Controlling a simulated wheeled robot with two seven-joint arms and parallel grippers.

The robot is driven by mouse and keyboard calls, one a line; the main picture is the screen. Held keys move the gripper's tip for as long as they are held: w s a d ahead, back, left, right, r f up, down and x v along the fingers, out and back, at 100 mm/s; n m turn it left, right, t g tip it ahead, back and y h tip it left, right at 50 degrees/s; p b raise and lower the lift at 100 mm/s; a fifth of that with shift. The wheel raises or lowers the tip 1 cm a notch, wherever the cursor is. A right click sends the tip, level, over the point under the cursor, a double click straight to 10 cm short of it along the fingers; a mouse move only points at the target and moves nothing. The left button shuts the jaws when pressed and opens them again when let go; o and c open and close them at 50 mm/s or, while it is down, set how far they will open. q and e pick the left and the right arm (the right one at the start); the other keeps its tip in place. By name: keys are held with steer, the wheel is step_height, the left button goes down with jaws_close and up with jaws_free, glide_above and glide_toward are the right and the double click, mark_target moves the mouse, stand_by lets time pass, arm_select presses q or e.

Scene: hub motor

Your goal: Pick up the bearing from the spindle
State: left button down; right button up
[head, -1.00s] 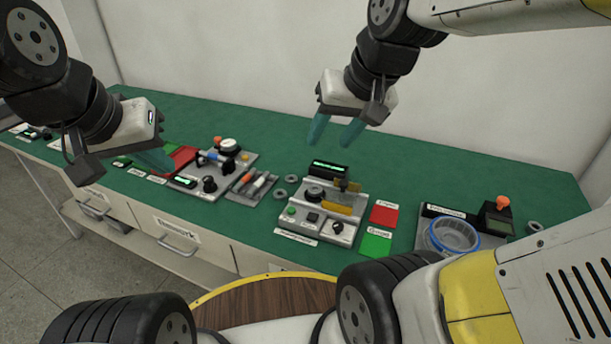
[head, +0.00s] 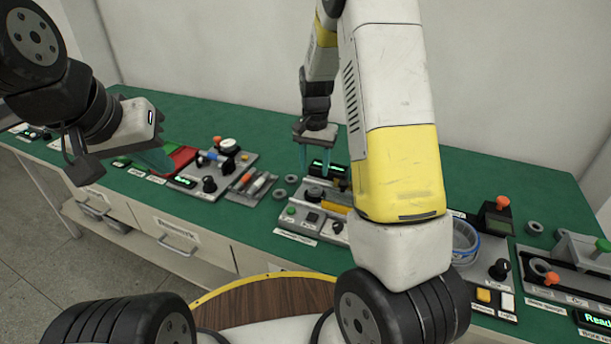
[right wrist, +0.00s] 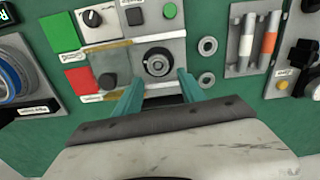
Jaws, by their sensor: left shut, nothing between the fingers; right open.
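The spindle station (head: 300,216) is a grey fixture on the green bench. Its round dark part with a lighter ring, apparently the bearing on the spindle (head: 314,194), also shows in the right wrist view (right wrist: 157,63). My right gripper (head: 318,168) is open and empty above the back of the station. In the right wrist view its teal fingers (right wrist: 160,88) are spread to either side, with the bearing just beyond the tips; I cannot tell the height gap. My left gripper (head: 157,160) is shut and empty over the left station. My right forearm hides the station's right side.
Two loose grey rings (right wrist: 208,46) (right wrist: 207,80) lie beside the spindle station. A red pad (right wrist: 82,79) and a green pad (right wrist: 60,32) lie on its other side. A blue-rimmed bowl (head: 466,238) and an orange-knobbed station (head: 497,218) stand to the right.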

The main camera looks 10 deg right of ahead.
mark_target(315, 190)
step_height(315, 190, down, 7)
steer(key=shift+s+d+f, duration=0.1)
steer(key=shift+s, duration=0.05)
steer(key=shift+c, duration=0.4)
jaws_close()
